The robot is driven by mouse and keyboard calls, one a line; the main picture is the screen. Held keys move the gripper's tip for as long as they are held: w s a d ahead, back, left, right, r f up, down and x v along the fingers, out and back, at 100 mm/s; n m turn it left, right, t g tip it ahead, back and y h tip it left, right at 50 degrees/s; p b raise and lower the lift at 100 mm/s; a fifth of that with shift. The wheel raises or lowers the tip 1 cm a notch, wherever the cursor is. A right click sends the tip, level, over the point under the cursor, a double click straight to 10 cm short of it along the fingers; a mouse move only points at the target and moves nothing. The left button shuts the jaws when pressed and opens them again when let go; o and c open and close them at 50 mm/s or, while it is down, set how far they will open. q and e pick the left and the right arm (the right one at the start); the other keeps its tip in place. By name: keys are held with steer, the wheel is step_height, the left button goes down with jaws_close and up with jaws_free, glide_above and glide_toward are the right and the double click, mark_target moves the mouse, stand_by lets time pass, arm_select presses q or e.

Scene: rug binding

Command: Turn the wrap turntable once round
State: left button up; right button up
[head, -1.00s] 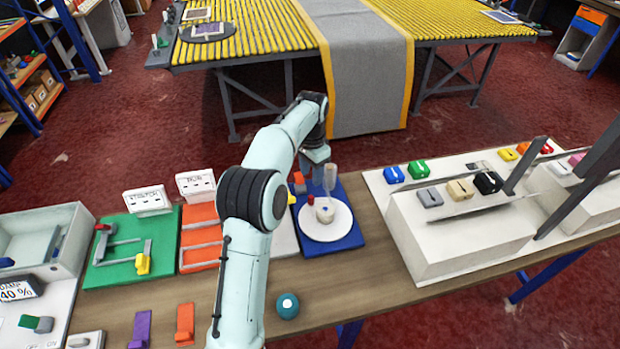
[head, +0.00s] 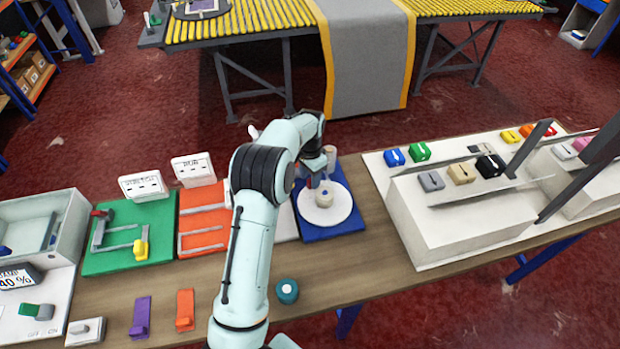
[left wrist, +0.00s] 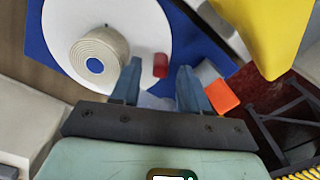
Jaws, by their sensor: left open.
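The wrap turntable is a white round disc (head: 343,212) on a blue square base (head: 352,229), right of my left arm. A cream roll with a blue core (head: 324,196) stands on the disc; it also shows in the left wrist view (left wrist: 98,52). A small red peg (left wrist: 160,65) is near the disc's edge in the left wrist view. My left gripper (left wrist: 158,78) is open, and the peg appears between its fingertips; contact cannot be told. In the head view the left gripper (head: 315,178) is over the disc's back left edge and hides the peg. My right gripper is out of view.
Left of the turntable are an orange tray (head: 205,222) and a green board (head: 112,262). A white stepped stand (head: 432,238) with coloured blocks is on the right. Bare table lies between.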

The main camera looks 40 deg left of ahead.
arm_select(q)
steer(key=shift+f, duration=0.7)
jaws_close()
